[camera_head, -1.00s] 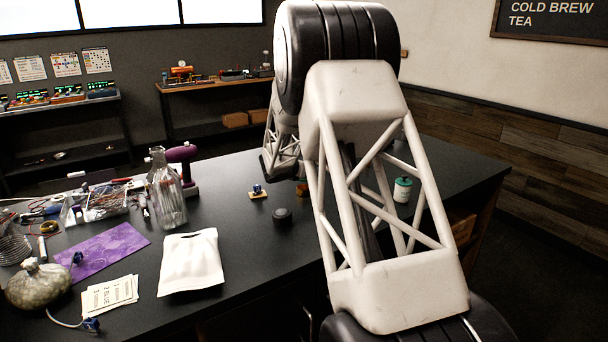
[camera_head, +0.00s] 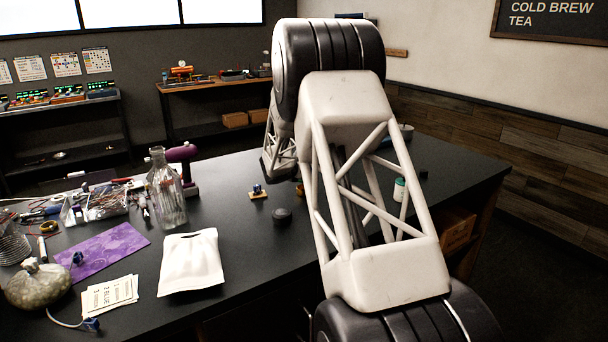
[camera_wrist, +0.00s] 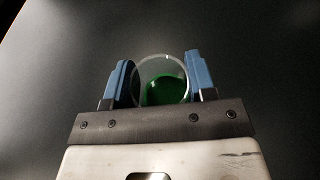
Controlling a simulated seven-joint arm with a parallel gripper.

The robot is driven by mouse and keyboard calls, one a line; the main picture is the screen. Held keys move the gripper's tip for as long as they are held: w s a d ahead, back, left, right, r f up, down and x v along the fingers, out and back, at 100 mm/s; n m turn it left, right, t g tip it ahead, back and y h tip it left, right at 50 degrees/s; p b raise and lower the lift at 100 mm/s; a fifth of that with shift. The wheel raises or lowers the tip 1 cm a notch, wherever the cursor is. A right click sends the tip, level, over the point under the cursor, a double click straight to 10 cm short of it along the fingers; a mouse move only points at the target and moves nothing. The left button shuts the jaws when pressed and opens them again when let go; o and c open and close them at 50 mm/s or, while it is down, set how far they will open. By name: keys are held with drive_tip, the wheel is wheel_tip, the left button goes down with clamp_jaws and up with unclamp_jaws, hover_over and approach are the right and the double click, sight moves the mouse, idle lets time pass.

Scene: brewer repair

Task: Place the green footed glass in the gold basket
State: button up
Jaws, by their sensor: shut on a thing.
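In the wrist view, my gripper (camera_wrist: 160,82) has its two blue fingers shut on the green footed glass (camera_wrist: 165,88). The glass shows a clear round rim with green inside, and it sits between the fingers. A plain dark surface lies beyond it; how high the glass is above that surface I cannot tell. In the head view my arm hides the gripper and the glass. I see no gold basket in either view.
On the dark table (camera_head: 250,245) stand a clear bottle (camera_head: 168,190), a white pouch (camera_head: 190,262), a purple mat (camera_head: 103,250) and a small black round piece (camera_head: 282,216). A teal-and-white jar (camera_head: 399,189) shows behind my arm. The table's right end looks mostly clear.

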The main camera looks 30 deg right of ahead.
drive_tip(key=shift+f, duration=0.85)
drive_tip(key=shift+f, duration=0.6)
drive_tip(key=o, duration=0.9)
drive_tip(key=shift+o, duration=0.2)
drive_tip(key=shift+r, duration=0.1)
drive_tip(key=shift+r, duration=0.4)
drive_tip(key=shift+a+r, duration=0.2)
drive_tip(key=v, duration=1.1)
drive_tip(key=shift+s+a, duration=0.2)
drive_tip(key=shift+a, duration=0.05)
